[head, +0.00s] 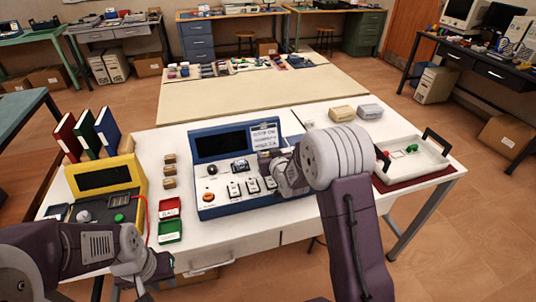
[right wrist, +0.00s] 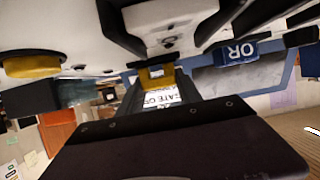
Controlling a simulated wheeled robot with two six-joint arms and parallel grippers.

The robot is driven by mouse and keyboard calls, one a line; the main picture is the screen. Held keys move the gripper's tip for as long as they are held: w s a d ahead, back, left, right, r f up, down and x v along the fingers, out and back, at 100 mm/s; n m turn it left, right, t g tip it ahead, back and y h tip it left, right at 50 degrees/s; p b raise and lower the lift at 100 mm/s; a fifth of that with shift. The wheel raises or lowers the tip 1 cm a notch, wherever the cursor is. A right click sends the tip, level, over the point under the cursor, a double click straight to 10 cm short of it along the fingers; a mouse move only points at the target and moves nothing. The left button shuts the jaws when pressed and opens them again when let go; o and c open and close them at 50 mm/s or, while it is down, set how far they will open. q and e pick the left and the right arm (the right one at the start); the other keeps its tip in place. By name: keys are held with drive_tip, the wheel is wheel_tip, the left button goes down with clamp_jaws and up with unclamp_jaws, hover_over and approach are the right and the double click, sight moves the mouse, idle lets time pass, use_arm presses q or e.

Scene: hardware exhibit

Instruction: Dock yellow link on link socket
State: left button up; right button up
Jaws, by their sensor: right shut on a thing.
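My right gripper (head: 284,180) is over the right part of the blue console (head: 207,213), partly hidden by its own wrist. In the right wrist view a small yellow piece (right wrist: 156,77) shows between the jaws, which are shut on it; I take it to be the yellow link.
A yellow device (head: 128,166) and upright books (head: 84,133) stand on the left. A white tray (head: 435,160) is at the right.

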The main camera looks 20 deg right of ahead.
drive_tip(key=shift+f+b, duration=0.4)
drive_tip(key=shift+f, duration=0.05)
drive_tip(key=o, duration=1)
drive_tip(key=shift+o, duration=0.2)
drive_tip(key=shift+p+v, duration=0.9)
drive_tip(key=shift+v, duration=4.65)
drive_tip(key=shift+w+r, duration=0.1)
drive_tip(key=shift+r, duration=0.05)
